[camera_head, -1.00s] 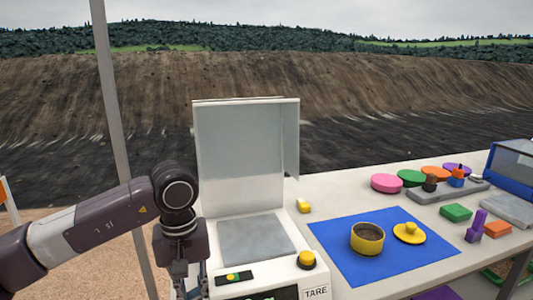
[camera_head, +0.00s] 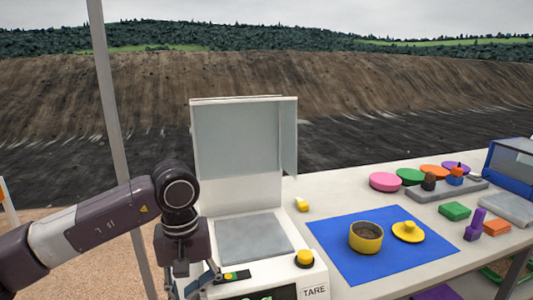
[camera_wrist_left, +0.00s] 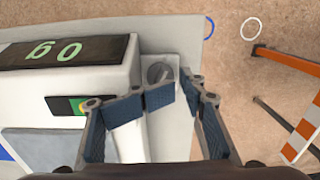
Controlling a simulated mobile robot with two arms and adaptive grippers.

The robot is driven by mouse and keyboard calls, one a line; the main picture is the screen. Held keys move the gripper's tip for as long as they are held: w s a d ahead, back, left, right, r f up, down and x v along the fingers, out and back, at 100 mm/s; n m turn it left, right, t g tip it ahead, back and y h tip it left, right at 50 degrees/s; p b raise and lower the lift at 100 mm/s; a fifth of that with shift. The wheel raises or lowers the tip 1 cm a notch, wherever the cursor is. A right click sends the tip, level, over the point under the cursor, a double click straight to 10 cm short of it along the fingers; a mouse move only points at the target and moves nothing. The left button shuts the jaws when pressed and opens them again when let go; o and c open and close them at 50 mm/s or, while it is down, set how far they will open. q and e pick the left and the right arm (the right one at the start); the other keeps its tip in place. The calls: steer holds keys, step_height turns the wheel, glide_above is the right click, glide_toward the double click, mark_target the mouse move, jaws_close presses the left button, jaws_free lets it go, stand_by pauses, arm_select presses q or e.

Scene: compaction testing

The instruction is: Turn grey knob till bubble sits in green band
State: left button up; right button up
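The balance's level vial (camera_head: 237,275) is a small dark strip with a green band at the front left of the scale top; it also shows in the left wrist view (camera_wrist_left: 80,106). The grey knob (camera_wrist_left: 158,72) is a round dial with a ridge, low at the balance's side on a pale ledge. My left gripper (camera_wrist_left: 175,96) is open, with its blue-padded fingers bent inward and a gap between the tips. The tips appear just short of the knob, apparently not gripping it. In the head view, the knob is hidden. My right gripper is out of view.
The balance's weighing plate (camera_head: 253,238) and raised shield (camera_head: 238,140) stand beside my left arm. A yellow tare button (camera_head: 305,258) is at the front right. The display (camera_wrist_left: 55,50) reads 0 g. A blue mat (camera_head: 330,233) carries a yellow pot (camera_head: 366,238) and lid (camera_head: 408,232).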

mark_target(193, 298)
arm_select(q)
steer(key=shift+w+r+p, duration=0.1)
steer(key=shift+r+p, duration=0.2)
steer(key=shift+r, duration=0.2)
step_height(193, 298, up, 5)
steer(key=p, duration=0.3)
steer(key=shift+a+r, duration=0.1)
